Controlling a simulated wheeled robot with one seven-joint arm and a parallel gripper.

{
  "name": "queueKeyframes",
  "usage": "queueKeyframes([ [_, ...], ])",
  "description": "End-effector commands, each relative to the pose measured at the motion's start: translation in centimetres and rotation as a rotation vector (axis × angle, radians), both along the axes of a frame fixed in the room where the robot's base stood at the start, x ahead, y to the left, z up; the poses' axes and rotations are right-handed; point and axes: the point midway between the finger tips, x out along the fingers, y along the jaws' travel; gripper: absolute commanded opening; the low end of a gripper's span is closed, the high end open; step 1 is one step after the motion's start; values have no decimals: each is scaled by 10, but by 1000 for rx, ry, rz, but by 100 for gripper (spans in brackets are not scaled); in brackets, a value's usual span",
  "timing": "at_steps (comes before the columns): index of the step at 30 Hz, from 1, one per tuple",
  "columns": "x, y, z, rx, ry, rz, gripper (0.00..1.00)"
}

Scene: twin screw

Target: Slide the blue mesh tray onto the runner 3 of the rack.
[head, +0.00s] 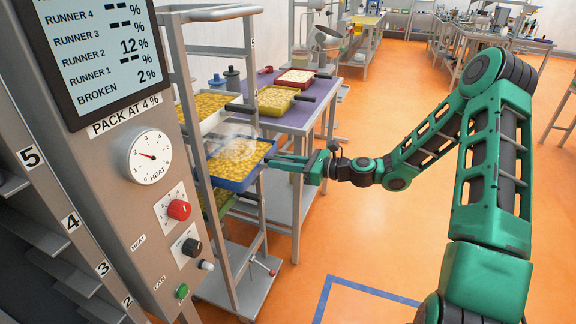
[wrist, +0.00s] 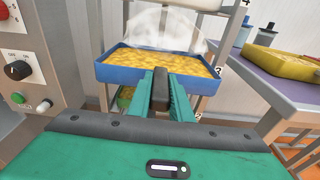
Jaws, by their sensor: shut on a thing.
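The blue mesh tray (head: 232,184), full of yellow pieces, is level at the open front of the wheeled rack (head: 262,215). It also shows in the wrist view (wrist: 128,76), with a pale haze above it. My gripper (head: 278,161) is shut on the tray's dark handle (wrist: 160,88), which points toward me. The tray lies between the rack's posts in the head view. I cannot tell which runner it rests on or how far in it is. In the wrist view the label 4 is above it and the label 2 below it.
A purple table (head: 300,118) with yellow and red trays stands behind. Orange floor at the right is clear.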

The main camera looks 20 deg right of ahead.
Motion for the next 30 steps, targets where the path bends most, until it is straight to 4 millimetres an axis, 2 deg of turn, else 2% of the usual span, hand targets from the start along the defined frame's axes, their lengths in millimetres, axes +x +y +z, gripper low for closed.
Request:
queueKeyframes([
  [30,57,80,2,3,-2,0,0],
])
